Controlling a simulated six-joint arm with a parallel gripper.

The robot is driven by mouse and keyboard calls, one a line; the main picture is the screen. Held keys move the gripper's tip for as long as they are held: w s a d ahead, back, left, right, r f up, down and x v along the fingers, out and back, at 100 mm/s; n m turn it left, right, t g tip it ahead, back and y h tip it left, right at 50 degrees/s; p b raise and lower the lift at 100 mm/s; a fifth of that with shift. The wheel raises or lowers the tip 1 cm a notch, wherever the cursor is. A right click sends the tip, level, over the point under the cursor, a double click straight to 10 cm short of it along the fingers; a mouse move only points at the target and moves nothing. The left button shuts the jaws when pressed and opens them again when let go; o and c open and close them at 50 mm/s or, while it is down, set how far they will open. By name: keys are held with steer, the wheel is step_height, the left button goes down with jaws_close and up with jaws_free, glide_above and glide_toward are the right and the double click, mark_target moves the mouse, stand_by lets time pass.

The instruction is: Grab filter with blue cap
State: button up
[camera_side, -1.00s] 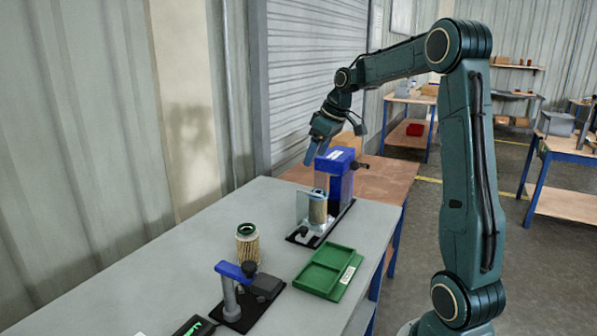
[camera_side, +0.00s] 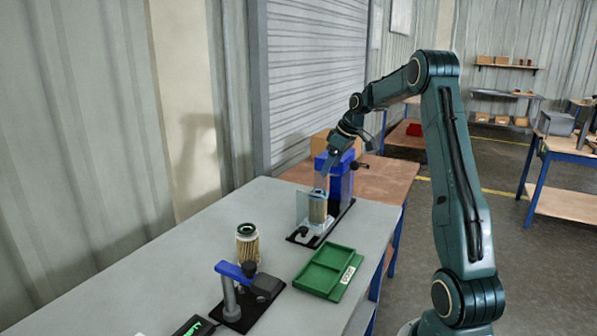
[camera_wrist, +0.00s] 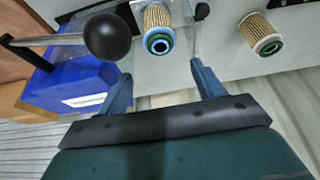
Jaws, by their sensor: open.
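The filter with the blue cap (camera_wrist: 158,42) stands in a clear-sided holder; its blue ring shows at the top centre of the wrist view. In the side view its pleated body (camera_side: 317,211) shows, with the cap partly hidden behind the clear panel and my fingers. My gripper (camera_wrist: 163,76) is open and empty, its blue fingers spread left and right below the cap in the picture. In the side view my gripper (camera_side: 327,168) hangs just above the holder, beside the blue press. A second filter with a green cap (camera_side: 247,244) stands on the table, also in the wrist view (camera_wrist: 267,42).
The blue press (camera_side: 342,188) stands right behind the holder; its lever's black ball (camera_wrist: 107,37) is close to my left finger in the wrist view. A green tray (camera_side: 325,270) and a blue clamp stand (camera_side: 235,270) sit nearer. The table's left side is clear.

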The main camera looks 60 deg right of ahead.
mark_target(318, 191)
steer(key=shift+x, duration=3.1)
steer(key=shift+x, duration=2.6)
steer(key=shift+s, duration=0.1)
steer(key=c, duration=1.1)
steer(key=shift+r, duration=0.1)
steer(key=shift+c, duration=0.2)
step_height(318, 191, up, 20)
